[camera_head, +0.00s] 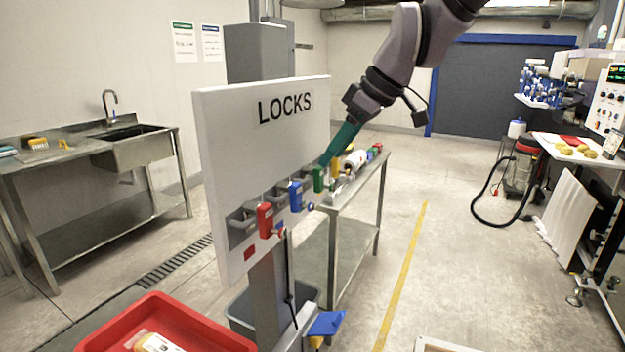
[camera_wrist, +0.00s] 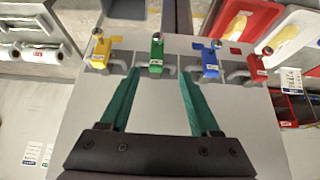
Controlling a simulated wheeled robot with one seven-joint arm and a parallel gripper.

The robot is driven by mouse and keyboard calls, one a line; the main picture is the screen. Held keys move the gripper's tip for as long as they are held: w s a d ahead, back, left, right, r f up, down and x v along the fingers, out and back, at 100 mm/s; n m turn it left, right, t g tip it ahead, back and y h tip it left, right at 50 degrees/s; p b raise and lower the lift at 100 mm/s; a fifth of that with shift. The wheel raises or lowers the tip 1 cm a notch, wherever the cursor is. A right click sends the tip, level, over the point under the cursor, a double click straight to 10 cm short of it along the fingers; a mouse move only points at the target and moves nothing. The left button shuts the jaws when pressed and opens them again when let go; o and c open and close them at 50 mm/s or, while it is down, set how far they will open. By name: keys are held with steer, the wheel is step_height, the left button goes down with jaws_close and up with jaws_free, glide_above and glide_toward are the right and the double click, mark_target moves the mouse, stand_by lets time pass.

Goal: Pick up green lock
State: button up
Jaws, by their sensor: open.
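The green lock (camera_head: 319,178) hangs on a hook of the white LOCKS board (camera_head: 240,130), between the blue lock (camera_head: 296,196) and the yellow lock (camera_head: 335,167). In the wrist view the green lock (camera_wrist: 156,56) shows ahead of my gripper, roughly between the lines of its two fingers. My gripper (camera_wrist: 154,85) has teal fingers spread wide apart with nothing between them. In the head view my gripper (camera_head: 329,158) reaches down to the board's right edge, close to the green lock. I cannot tell whether a fingertip touches the board.
A red lock (camera_head: 265,220) hangs at the near end of the board. A metal table (camera_head: 362,188) with small items stands behind it. A red tray (camera_head: 190,325) sits at the bottom left.

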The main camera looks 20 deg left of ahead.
mark_target(320, 167)
steer(key=x, duration=0.4)
steer(key=shift+w+a+r, duration=0.2)
steer(key=shift+w, duration=0.1)
steer(key=shift+a+f, duration=0.35)
steer(key=shift+f, duration=0.15)
jaws_close()
steer(key=shift+r, duration=0.1)
steer(key=shift+d+r, duration=0.25)
steer(key=shift+r, duration=0.2)
step_height(320, 167, up, 6)
steer(key=d, duration=1.9)
steer(key=shift+w+d, duration=0.2)
steer(key=shift+d, duration=0.1)
